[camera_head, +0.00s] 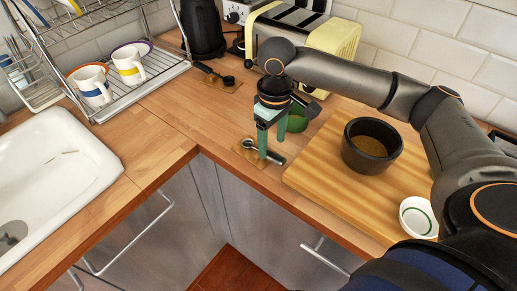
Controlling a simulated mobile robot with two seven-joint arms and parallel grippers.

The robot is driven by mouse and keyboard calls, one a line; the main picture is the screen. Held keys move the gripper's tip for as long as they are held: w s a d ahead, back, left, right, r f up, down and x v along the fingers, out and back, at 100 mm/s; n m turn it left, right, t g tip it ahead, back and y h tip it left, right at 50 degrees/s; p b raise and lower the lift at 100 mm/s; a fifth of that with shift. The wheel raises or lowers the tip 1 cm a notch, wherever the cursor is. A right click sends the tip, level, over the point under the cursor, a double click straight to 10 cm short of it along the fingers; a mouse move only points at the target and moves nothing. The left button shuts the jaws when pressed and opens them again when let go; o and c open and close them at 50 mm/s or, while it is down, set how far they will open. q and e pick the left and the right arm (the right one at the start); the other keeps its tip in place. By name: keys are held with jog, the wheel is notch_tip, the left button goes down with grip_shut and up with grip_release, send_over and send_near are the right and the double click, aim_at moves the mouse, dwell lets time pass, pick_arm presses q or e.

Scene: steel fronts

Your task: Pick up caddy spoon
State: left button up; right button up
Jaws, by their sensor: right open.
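A small spoon, which looks like the caddy spoon (277,158), lies on a small brown mat (246,155) near the counter's front edge. Its dark handle end points right, and part of it is hidden behind my gripper finger. My right gripper (272,147) points down over it with its green fingers apart, and it looks empty. Whether the fingers touch the spoon or are just above it, I cannot tell. A second dark spoon-like tool (206,69) lies on another brown mat (222,85) farther back. My left gripper is out of view.
A green bowl (298,122) stands just behind the gripper. A dark bowl with brown contents (371,145) and a white dish (417,217) are on the wooden board (325,185) at right. A cream toaster (335,38), dish rack (145,84) and sink (95,150) surround the counter.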

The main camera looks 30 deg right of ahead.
aim_at(269, 153)
jog(key=f, duration=0.3)
jog(key=shift+w+a+f, duration=0.15)
jog(key=shift+a+f, duration=0.05)
jog(key=shift+f, duration=0.15)
grip_shut()
dwell(0.4)
